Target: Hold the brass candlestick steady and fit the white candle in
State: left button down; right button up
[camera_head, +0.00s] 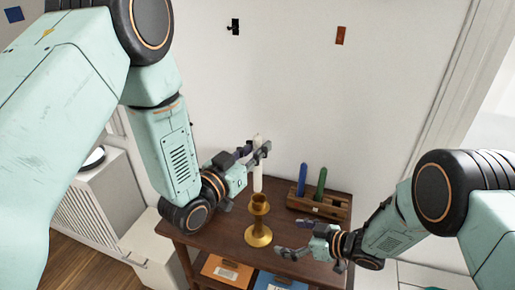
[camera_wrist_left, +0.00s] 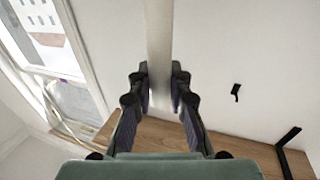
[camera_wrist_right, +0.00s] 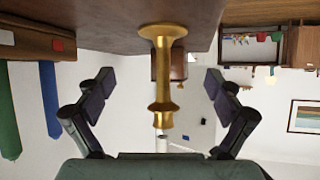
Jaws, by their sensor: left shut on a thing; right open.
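The white candle (camera_head: 257,178) is upright in my left gripper (camera_head: 257,151), which is shut on its upper part. The candle also shows between the fingers in the left wrist view (camera_wrist_left: 159,40). The brass candlestick (camera_head: 259,236) stands upright on the wooden table, its cup just below the candle's lower end in the head view. The exact gap and alignment are hard to tell. My right gripper (camera_head: 293,238) is open to the right of the candlestick. In the right wrist view, which appears upside down, the candlestick (camera_wrist_right: 162,80) is between the spread fingers, touching neither.
A wooden rack (camera_head: 318,206) with a blue candle (camera_head: 302,180) and a green candle (camera_head: 320,183) stands at the table's back right. The dark table top (camera_head: 210,243) is clear left of the candlestick. An orange item (camera_head: 226,272) and a blue item (camera_head: 280,282) lie below the front edge.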

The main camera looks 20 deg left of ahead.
aim_at(262, 230)
pick_arm(q)
jog(key=shift+s+d+r, duration=0.25)
jog(key=shift+s+d, duration=0.05)
jog(key=shift+d, duration=0.1)
pick_arm(e)
jog(key=shift+a+r+n, duration=0.35)
jog(key=shift+r+n, duration=0.05)
jog(key=shift+r, duration=0.05)
jog(key=shift+a, duration=0.15)
jog(key=x, duration=0.5)
jog(key=shift+w+a+f, duration=0.15)
jog(key=shift+a+f, duration=0.1)
jog(key=shift+a, duration=0.05)
jog(key=shift+x, duration=2.1)
jog(key=shift+s+r, duration=0.15)
jog(key=shift+s, duration=0.05)
jog(key=shift+c, duration=0.2)
jog(key=shift+w+a, duration=0.1)
jog(key=shift+w, duration=0.05)
jog(key=c, duration=1.7)
pick_arm(q)
jog(key=shift+w+a+f, duration=0.1)
jog(key=shift+w+a, duration=0.05)
